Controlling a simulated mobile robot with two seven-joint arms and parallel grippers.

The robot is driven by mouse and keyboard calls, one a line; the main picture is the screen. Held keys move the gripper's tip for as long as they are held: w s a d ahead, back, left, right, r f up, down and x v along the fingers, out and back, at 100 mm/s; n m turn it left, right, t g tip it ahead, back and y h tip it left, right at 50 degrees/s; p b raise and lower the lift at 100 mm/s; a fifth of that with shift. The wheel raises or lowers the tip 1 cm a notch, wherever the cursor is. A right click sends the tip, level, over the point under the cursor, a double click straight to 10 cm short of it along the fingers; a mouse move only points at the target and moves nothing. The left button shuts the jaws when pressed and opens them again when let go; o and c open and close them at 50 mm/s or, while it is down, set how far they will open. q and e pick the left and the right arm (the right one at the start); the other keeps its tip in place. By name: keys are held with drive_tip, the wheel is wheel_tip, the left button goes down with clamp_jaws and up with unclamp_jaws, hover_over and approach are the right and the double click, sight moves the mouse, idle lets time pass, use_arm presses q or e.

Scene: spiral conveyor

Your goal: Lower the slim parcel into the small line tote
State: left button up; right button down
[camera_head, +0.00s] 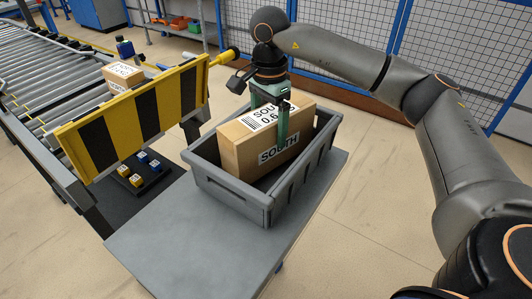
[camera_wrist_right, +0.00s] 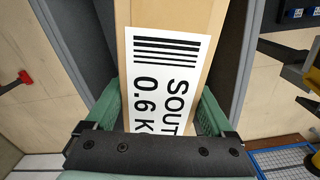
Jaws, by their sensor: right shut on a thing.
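The slim parcel (camera_head: 262,146) is a brown cardboard box with white labels reading "SOUTH" and a weight. It stands on its narrow side within the walls of the grey small line tote (camera_head: 234,193), its upper part above the rim. Whether its underside touches the tote floor is hidden. My right gripper (camera_head: 276,128), with green fingers, is shut on the parcel from above. In the right wrist view the parcel's labelled top (camera_wrist_right: 168,80) lies between the two fingers (camera_wrist_right: 160,120). My left gripper is not in view.
The tote stands on a grey table (camera_head: 160,245) with free room at its front. A yellow-black striped barrier (camera_head: 135,112) is close to the left. Behind it, a roller conveyor (camera_head: 45,75) carries another box (camera_head: 122,76). Small blue and yellow blocks (camera_head: 137,179) lie below the barrier.

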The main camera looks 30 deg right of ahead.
drive_tip(key=shift+f+b, duration=0.55)
drive_tip(key=shift+f, duration=0.3)
idle(0.4)
unclamp_jaws()
drive_tip(key=shift+f, duration=0.1)
